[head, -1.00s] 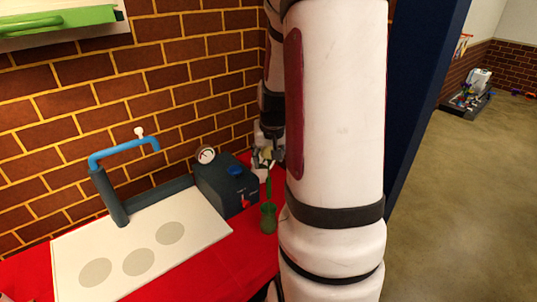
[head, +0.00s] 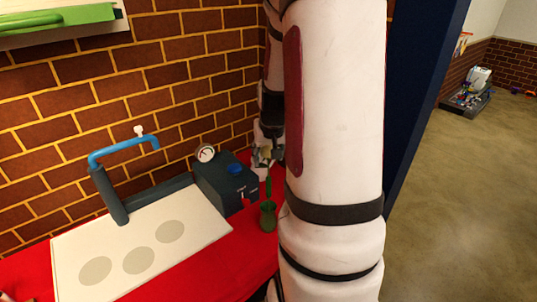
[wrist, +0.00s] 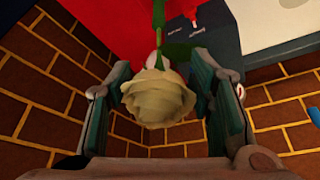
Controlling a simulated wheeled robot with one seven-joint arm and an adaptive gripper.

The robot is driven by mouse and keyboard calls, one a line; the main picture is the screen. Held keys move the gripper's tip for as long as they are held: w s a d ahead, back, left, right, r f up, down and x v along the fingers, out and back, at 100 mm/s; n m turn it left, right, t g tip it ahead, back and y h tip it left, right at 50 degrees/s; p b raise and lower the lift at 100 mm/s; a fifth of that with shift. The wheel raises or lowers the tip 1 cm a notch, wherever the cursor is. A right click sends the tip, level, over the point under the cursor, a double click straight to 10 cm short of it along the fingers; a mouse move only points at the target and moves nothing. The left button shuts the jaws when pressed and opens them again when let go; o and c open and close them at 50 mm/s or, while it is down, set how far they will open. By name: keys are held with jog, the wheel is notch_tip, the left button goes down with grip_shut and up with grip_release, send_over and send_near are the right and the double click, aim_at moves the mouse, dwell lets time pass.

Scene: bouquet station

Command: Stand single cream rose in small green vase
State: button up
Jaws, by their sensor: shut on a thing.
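The small green vase (head: 268,218) stands upright on the red tabletop in the head view, just left of my arm. My gripper (head: 268,156) is above it, partly hidden by my arm. The wrist view shows the cream rose (wrist: 158,98) with its bloom between the two fingers of my gripper (wrist: 160,68). My gripper is shut on the rose. Its green stem (head: 268,187) hangs down to the vase mouth in the head view. I cannot tell whether the stem's tip is inside the vase.
A white board with grey circles (head: 200,235) and a blue-piped stand (head: 110,195) are farther left. A brick wall (head: 60,125) closes the back.

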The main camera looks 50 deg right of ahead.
jog(key=shift+f, duration=0.35)
dwell(0.4)
jog(key=o, duration=1.2)
jog(key=shift+c, duration=0.2)
jog(key=shift+r, duration=0.1)
jog(key=v, duration=1.1)
jog(key=shift+r, duration=0.4)
jog(key=shift+a, duration=0.15)
